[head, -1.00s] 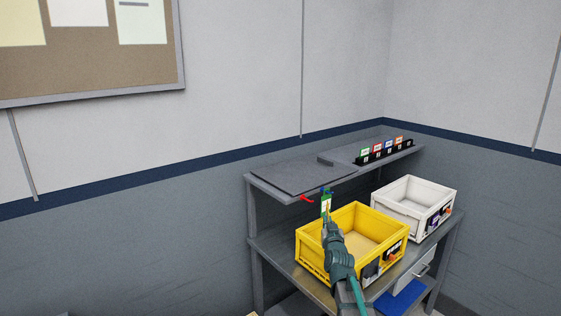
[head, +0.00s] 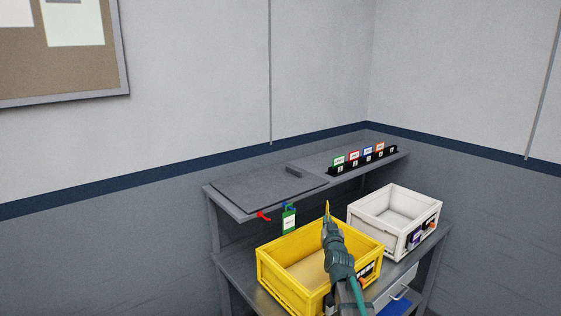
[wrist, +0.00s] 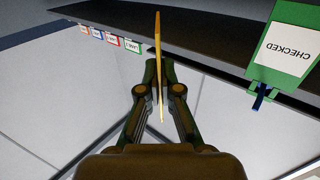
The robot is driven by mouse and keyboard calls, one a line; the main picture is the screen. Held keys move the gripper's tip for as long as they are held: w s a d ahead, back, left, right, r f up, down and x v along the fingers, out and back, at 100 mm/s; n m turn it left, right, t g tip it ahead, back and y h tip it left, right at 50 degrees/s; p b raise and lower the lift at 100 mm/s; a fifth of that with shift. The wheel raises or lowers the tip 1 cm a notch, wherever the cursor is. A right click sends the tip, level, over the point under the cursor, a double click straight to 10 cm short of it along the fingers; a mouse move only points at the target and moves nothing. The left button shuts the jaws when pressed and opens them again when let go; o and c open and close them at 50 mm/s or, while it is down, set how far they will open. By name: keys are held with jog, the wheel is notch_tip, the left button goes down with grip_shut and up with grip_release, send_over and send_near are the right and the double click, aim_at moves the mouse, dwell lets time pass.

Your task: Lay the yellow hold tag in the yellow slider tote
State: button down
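My gripper (wrist: 160,75) is shut on a thin yellow tag (wrist: 158,50), seen edge-on in the wrist view. In the head view the yellow tag (head: 327,210) stands upright at the tip of my gripper (head: 328,226), its print not readable. The gripper appears over or in front of the back right part of the yellow tote (head: 279,280); its height above the tote is hard to tell. The visible part of the tote's floor is bare. My arm hides part of its right side and front.
A green CHECKED tag (head: 289,220) hangs below the shelf (head: 225,203), left of my gripper. A red hook (head: 263,216) is beside it. A white tote (head: 368,221) stands to the right on the bench. Several coloured tags (head: 367,151) stand in a black rack on the shelf.

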notch_tip(320, 180, down, 6)
jog(key=b, duration=0.6)
jog(key=shift+a, duration=0.1)
jog(key=c, duration=1.2)
grip_release()
jog(key=shift+c, duration=0.2)
jog(key=shift+r, duration=0.1)
